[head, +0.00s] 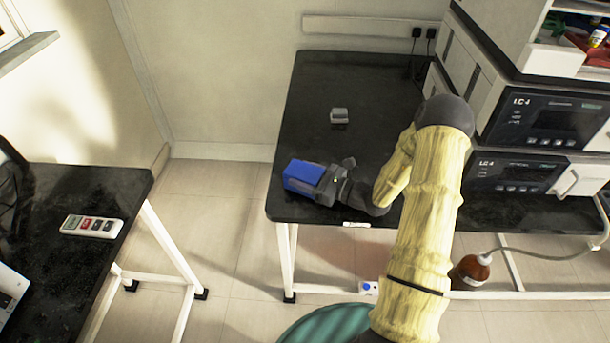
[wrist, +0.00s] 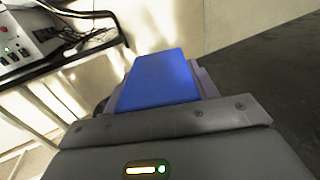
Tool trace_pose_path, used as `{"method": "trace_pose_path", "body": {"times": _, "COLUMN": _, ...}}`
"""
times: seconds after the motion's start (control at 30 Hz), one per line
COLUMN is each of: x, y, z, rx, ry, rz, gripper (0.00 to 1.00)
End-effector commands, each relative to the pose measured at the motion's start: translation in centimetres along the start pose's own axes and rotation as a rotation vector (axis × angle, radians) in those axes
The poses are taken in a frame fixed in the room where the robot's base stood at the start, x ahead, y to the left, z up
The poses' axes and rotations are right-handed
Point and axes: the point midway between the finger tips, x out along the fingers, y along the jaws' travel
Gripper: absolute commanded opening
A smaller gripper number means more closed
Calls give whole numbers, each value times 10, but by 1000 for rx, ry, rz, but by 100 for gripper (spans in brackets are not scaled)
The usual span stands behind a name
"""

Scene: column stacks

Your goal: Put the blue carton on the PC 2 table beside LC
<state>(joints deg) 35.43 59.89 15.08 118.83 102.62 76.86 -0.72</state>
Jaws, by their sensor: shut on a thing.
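The blue carton (head: 303,174) is at the left edge of the black table (head: 330,85) beside the LC-4 stack. My gripper (head: 325,186) is shut on the carton, at the end of my yellow-sleeved arm. In the wrist view the carton (wrist: 165,78) sits between the fingers, its blue face toward the camera. I cannot tell whether the carton touches the table top. The LC-4 modules (head: 545,120) stand stacked at the right of this table. No PC 2 label is readable in these frames.
A small grey object (head: 339,115) lies on the table behind my gripper. A brown bottle (head: 472,270) with tubing is below right. Open floor lies between the tables.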

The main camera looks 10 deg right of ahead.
Motion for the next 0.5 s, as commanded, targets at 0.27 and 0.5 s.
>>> {"method": "trace_pose_path", "body": {"times": 0.27, "x": 0, "y": 0, "z": -3, "rx": 1, "ry": -1, "rz": 0, "gripper": 60}}
{"method": "trace_pose_path", "body": {"times": 0.5, "x": 0, "y": 0, "z": -2, "rx": 1, "ry": 0, "rz": 0, "gripper": 80}}
